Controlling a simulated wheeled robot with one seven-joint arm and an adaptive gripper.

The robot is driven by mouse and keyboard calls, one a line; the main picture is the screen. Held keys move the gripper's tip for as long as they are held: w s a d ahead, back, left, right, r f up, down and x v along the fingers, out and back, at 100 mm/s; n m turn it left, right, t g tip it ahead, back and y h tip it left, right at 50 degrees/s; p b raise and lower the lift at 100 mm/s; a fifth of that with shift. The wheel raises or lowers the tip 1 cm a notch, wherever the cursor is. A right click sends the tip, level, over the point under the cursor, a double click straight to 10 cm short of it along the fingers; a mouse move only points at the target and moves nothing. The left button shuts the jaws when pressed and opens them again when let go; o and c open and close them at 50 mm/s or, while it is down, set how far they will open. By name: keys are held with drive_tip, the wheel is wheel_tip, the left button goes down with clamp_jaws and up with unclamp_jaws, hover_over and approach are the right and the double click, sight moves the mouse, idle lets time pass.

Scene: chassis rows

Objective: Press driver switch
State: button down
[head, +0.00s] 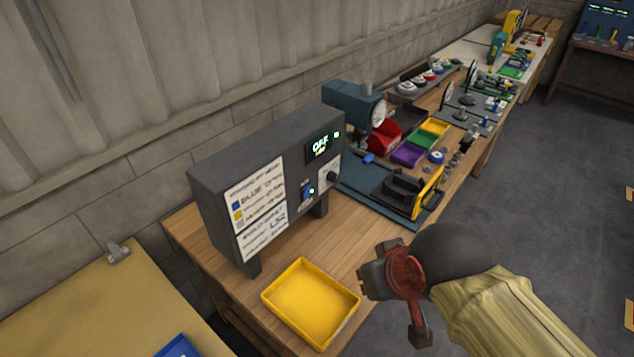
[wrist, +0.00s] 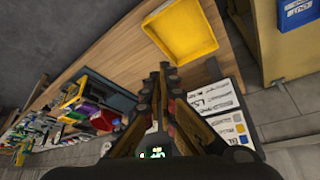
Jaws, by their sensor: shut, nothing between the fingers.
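The driver box (head: 228,150) is a dark grey unit on legs on the wooden bench, left of centre in the head view. Its small display (head: 322,146) reads "OFF" in green. A blue switch (head: 306,193) sits below the display, with a small light and a round knob (head: 332,178) beside it. My gripper (head: 364,281) is in front of the box and lower right of the switch, apart from it. In the wrist view its fingers (wrist: 163,68) meet at the tips with nothing between them. There they hide the switch area, and the lit display (wrist: 152,153) shows partly.
A printed label sheet (head: 257,207) covers the box's left front. A blue fixture (head: 372,200), coloured bins (head: 408,153) and tools fill the bench behind.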

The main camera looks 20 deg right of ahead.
idle(0.3)
drive_tip(key=w+a+m+g+y+p, duration=0.1)
drive_tip(key=w+a+m+y+p, duration=0.35)
drive_tip(key=w+m+p, duration=0.6)
drive_tip(key=w+d+f+m+t+y+p, duration=0.1)
drive_tip(key=w+d+f+m+t+p, duration=0.2)
drive_tip(key=w+d+m, duration=0.8)
drive_tip(key=m+t, duration=0.1)
drive_tip(key=m, duration=0.7)
drive_tip(key=shift+w+f, duration=0.2)
drive_tip(key=shift+w, duration=0.05)
